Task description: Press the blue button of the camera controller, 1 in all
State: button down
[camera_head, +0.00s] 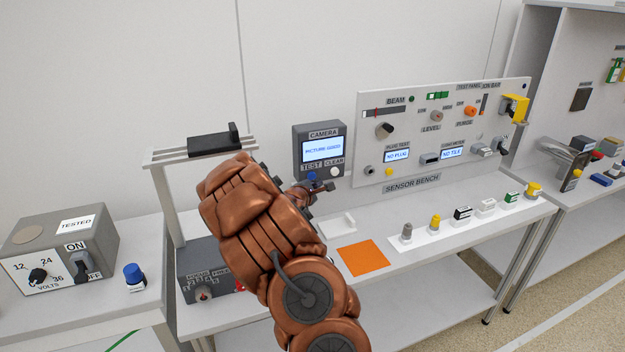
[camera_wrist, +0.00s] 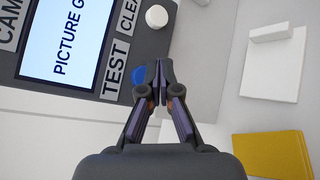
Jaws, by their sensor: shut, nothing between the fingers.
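The camera controller (camera_head: 318,135) is a dark grey box standing at the back of the sensor bench. Its screen (camera_wrist: 70,38) reads "PICTURE GOOD" as far as both views show together. The blue button (camera_wrist: 139,76) sits beside the TEST label, and the white button (camera_wrist: 157,16) sits beside the CLEAR label. In the wrist view my gripper (camera_wrist: 160,66) is shut and empty, its tips right beside the blue button and partly covering it. I cannot tell whether they touch it. In the head view the blue button (camera_head: 312,177) shows just above my gripper (camera_head: 330,186).
An orange square (camera_head: 363,258) and a white holder (camera_head: 338,224) lie on the bench. Several small connectors stand on a white strip (camera_head: 405,252) to the right. The test panel (camera_head: 400,98) rises behind them. A grey power box (camera_head: 50,245) is at the left.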

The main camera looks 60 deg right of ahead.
jog(key=s+a+b, duration=0.1)
jog(key=s+a, duration=0.1)
jog(key=s, duration=0.1)
jog(key=shift+s+a+b, duration=0.1)
jog(key=shift+s+b, duration=0.1)
jog(key=shift+b, duration=0.15)
dwell(0.8)
